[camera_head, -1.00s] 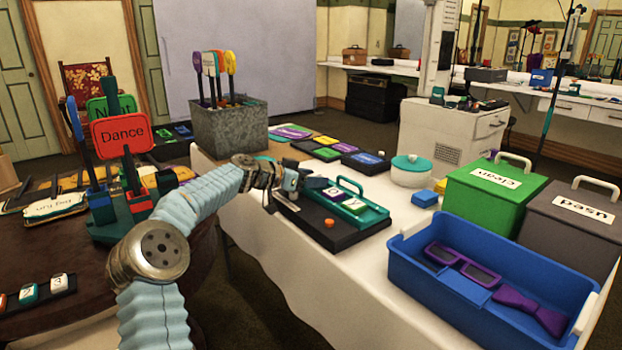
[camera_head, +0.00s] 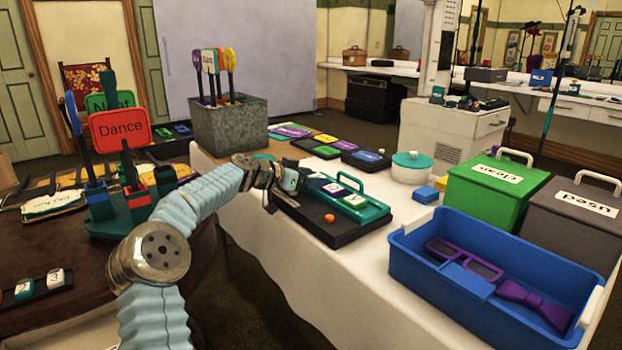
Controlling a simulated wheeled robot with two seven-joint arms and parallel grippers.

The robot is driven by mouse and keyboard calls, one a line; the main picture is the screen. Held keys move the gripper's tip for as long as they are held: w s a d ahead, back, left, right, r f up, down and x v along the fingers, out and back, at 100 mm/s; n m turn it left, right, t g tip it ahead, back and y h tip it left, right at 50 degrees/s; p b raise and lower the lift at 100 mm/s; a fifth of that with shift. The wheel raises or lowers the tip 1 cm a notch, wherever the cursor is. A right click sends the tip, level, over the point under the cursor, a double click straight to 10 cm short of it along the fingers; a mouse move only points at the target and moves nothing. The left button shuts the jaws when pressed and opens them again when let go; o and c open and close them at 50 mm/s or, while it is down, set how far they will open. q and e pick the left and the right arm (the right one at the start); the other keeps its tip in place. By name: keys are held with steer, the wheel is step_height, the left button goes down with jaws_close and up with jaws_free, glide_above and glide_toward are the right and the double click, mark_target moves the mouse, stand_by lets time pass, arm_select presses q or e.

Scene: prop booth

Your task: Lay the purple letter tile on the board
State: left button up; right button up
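The teal board (camera_head: 376,211) with a raised handle lies on a black mat (camera_head: 340,235) on the white-covered table. The purple letter tile (camera_head: 333,188), with a pale face, shows at the board's left end. A green letter tile (camera_head: 355,201) lies on the board to its right. My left gripper (camera_head: 315,182) reaches in from the left, its tips close beside the purple tile. I cannot tell whether the fingers touch or hold it, because they are small and dark here. My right gripper is not in view.
A small orange piece (camera_head: 329,218) sits on the mat's front part. A blue bin (camera_head: 411,261) with purple props stands at right, before green (camera_head: 497,184) and grey (camera_head: 577,219) boxes. A metal bin (camera_head: 228,128) stands behind. A sign rack (camera_head: 125,218) stands at left.

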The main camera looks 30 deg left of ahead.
arm_select(q)
steer(key=shift+r+p, duration=0.7)
steer(key=shift+p, duration=0.4)
steer(key=shift+s+a+f+b, duration=0.2)
steer(key=shift+s+a+b, duration=0.3)
steer(key=shift+s+b, duration=0.15)
steer(key=b+v, duration=0.2)
steer(key=v, duration=0.7)
steer(key=shift+s+d+r+b, duration=0.1)
steer(key=shift+d+r+b, duration=0.1)
steer(key=shift+b, duration=0.1)
steer(key=shift+s+a+r, duration=0.3)
steer(key=shift+s, duration=0.25)
